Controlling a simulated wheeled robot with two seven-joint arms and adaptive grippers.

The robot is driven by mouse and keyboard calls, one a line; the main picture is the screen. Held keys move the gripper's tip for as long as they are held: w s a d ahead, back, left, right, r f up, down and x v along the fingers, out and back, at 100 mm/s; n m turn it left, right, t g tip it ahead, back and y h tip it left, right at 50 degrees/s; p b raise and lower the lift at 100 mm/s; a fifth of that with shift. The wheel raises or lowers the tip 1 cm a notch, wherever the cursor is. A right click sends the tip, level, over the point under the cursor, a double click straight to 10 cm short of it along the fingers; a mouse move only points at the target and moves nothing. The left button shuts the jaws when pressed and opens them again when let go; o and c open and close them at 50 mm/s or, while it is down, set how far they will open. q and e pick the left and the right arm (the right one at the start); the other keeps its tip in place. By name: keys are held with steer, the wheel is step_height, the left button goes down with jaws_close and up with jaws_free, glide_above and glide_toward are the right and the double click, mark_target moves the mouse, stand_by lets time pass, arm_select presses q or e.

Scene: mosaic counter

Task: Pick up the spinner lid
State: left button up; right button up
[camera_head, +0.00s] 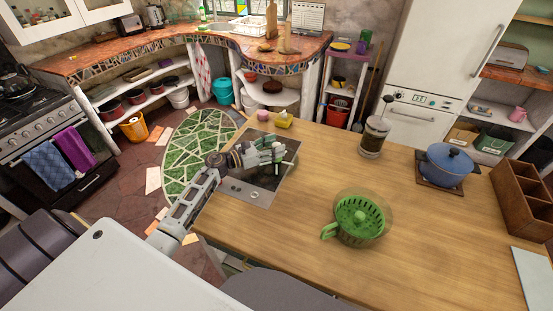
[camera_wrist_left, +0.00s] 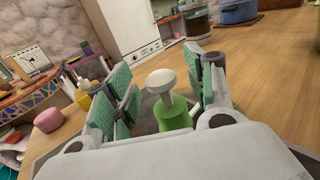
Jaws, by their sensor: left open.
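A green slotted spinner piece with a round central knob (camera_head: 360,216) and a side handle sits in a clear bowl (camera_head: 388,222) on the wooden counter. I cannot tell whether this piece is the lid or the basket. My left gripper (camera_head: 279,157) is open above the dark hob, left of the spinner and apart from it. In the left wrist view, a green object with a white mushroom-shaped knob (camera_wrist_left: 161,82) shows between the open fingers (camera_wrist_left: 165,92); the fingers look clear of it. In the head view the gripper hides most of that spot. My right gripper is not seen.
A French press (camera_head: 374,136), a blue pot (camera_head: 449,164) and a wooden box (camera_head: 524,198) stand along the counter's far and right side. The counter's front middle is clear.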

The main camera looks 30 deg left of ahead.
arm_select(q)
steer(key=shift+w+d, duration=0.3)
steer(key=shift+w, duration=0.15)
jaws_close()
stand_by(0.4)
